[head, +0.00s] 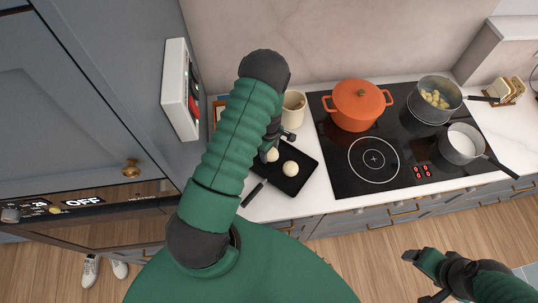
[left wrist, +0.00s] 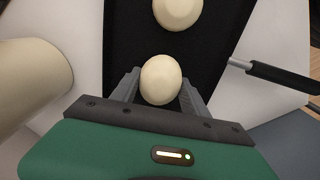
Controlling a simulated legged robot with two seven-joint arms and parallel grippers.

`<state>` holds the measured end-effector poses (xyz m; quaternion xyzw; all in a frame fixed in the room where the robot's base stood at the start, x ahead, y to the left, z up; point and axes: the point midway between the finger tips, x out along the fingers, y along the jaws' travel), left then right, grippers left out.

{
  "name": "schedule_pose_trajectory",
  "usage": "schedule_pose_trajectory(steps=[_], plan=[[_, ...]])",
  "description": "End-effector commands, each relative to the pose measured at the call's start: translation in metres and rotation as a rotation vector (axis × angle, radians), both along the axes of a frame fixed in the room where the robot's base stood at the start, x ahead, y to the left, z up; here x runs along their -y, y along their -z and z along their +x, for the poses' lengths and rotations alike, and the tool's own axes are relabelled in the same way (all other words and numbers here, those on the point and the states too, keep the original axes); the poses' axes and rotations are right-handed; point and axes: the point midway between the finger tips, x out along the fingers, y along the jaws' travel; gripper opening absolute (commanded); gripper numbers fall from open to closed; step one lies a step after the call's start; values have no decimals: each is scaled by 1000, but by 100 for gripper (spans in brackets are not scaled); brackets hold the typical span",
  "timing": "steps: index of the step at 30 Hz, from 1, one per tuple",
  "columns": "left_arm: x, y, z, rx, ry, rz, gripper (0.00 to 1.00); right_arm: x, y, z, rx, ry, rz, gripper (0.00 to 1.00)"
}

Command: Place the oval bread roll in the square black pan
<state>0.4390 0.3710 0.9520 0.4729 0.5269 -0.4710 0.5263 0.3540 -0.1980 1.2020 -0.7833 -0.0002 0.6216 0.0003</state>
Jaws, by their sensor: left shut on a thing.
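The square black pan (head: 305,160) lies on the white counter left of the hob; its dark floor (left wrist: 215,50) fills much of the left wrist view. My left gripper (head: 275,146) is over the pan, shut on a pale, slightly oval bread roll (left wrist: 161,80). This roll (head: 272,155) is partly hidden by the gripper in the head view. I cannot tell whether it touches the pan floor. A second pale roll (head: 290,168) lies in the pan, apart from the held one; it also shows in the left wrist view (left wrist: 177,12). My right gripper (head: 424,277) is open and empty, low at the right.
A cream crock (head: 293,107) stands behind the pan. On the hob (head: 340,176) are an orange lidded pot (head: 359,104), a pan of pale chunks (head: 434,99) and a saucepan of white liquid (head: 462,142). A bread rack (head: 504,90) is at the far right. The pan handle (head: 252,194) points toward me.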

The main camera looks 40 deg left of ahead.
Motion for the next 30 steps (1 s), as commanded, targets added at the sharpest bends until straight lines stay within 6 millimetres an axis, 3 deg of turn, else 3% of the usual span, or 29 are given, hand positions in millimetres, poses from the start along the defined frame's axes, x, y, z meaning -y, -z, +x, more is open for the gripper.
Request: schedule_pose_trajectory(steps=[1, 2, 11, 12, 16, 30], plan=[[-1, 16, -1, -1, -1, -1, 6, 0, 13, 0, -1, 0, 0, 75], [-2, 18, -1, -1, -1, -2, 6, 0, 14, 0, -1, 0, 0, 75], [-4, 19, -1, -1, -1, -4, 6, 0, 13, 0, 0, 0, 0, 75], [-3, 17, -1, -1, -1, -4, 58, 0, 11, 0, 0, 0, 0, 75], [-3, 16, -1, -1, -1, -3, 74, 0, 11, 0, 0, 0, 0, 75], [-3, 12, 0, 1, -1, -2, 74, 0, 11, 0, 0, 0, 0, 75]])
